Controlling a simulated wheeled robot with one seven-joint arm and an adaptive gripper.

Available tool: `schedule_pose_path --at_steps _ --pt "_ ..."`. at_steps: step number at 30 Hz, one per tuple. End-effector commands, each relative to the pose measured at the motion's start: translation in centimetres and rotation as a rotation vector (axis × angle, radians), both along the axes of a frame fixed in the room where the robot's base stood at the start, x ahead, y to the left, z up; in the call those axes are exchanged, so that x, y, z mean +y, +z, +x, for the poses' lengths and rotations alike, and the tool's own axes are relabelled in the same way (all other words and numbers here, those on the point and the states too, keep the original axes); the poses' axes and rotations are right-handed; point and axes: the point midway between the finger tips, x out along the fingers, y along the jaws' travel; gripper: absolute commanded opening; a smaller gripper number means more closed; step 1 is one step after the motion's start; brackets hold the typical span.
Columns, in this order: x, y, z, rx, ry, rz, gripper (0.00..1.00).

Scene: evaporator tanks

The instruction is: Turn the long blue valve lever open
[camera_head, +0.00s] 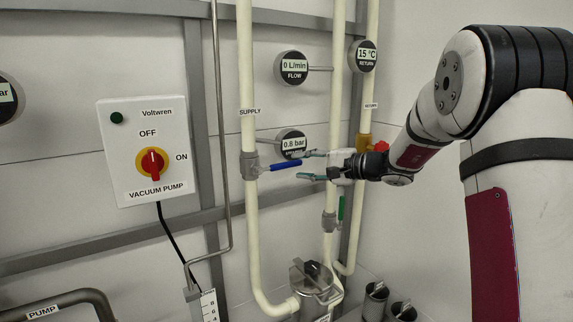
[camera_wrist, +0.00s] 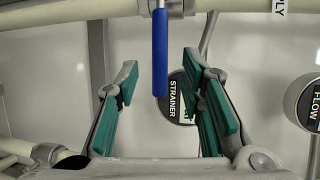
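The long blue valve lever (camera_head: 282,166) sticks out to the right from a grey valve body (camera_head: 250,165) on the supply pipe, lying nearly level across the pipe. In the wrist view the blue lever (camera_wrist: 160,52) hangs down from the top, its free end between the tips of my two fingers. My gripper (camera_head: 305,167) reaches in from the right at the lever's free end. In the wrist view my gripper (camera_wrist: 160,80) is open, with green pads on both sides of the lever and gaps between. I see no contact.
A short green lever (camera_head: 342,208) is on the middle pipe, with a red handle (camera_head: 381,147) near the return pipe. A pressure gauge (camera_head: 291,143) reads 0.6 bar just behind the lever, and the flow gauge (camera_head: 291,68) reads 0 L/min. A vacuum pump switch box (camera_head: 148,150) hangs left.

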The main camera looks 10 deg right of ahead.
Motion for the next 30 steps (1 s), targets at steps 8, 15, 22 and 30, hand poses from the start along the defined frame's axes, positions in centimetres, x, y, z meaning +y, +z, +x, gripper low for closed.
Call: schedule_pose_path --at_steps 8,15,22,30 --pt "3.1 -0.8 3.4 0.001 0.001 0.0 0.35" --pt "4.0 -1.1 4.6 0.0 0.001 0.0 0.35" --pt "4.1 -1.1 4.7 0.001 0.0 0.0 0.35" --pt "4.1 -1.1 4.6 0.001 0.0 0.0 0.0"
